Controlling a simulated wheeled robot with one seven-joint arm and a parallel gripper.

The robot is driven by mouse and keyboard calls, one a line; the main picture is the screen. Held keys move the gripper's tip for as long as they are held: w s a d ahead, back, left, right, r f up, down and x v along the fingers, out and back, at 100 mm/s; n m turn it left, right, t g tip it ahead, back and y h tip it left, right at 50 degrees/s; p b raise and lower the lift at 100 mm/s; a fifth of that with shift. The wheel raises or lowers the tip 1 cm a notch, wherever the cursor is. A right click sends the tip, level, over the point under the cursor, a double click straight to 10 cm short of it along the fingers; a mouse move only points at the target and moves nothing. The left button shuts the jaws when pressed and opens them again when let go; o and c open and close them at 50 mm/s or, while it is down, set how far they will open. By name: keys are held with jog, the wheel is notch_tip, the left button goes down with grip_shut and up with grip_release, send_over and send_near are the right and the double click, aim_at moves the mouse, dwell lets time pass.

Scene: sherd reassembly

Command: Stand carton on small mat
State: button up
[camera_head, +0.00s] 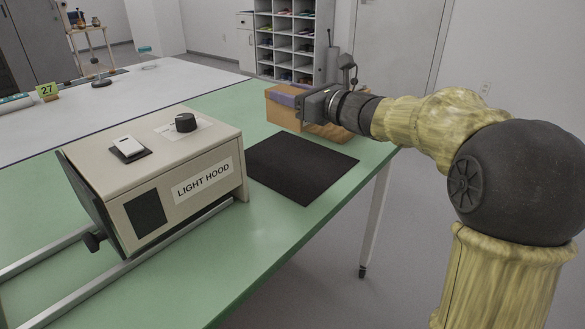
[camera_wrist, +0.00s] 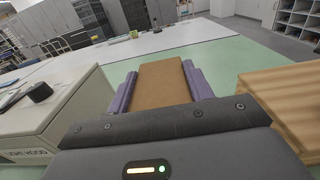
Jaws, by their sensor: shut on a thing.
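My gripper (camera_head: 292,99) is shut on a brown carton (camera_wrist: 161,80). Its purple fingers lie along both sides of the carton in the wrist view. In the head view the near finger covers part of the carton (camera_head: 282,118). A dark, flat mat (camera_head: 303,167) lies bare on the green table, in front of the gripper and lower in the head view. The carton is beyond the mat's far edge and not over it. Whether the carton touches the table cannot be told.
A beige light hood (camera_head: 195,195) stands left of the mat, close beside it. A second brown box (camera_wrist: 290,98) is close to the gripper's right in the wrist view. The green table's edge (camera_head: 345,178) runs just right of the mat. A white table (camera_head: 130,97) adjoins behind.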

aim_at(291, 114)
jog(key=shift+w+r, duration=0.1)
jog(key=shift+s+f, duration=0.2)
jog(key=shift+f, duration=0.05)
jog(key=shift+f+b, duration=1.1)
jog(key=shift+f, duration=1.15)
notch_tip(291, 114, down, 5)
jog(key=b, duration=0.2)
jog(key=shift+b, duration=0.35)
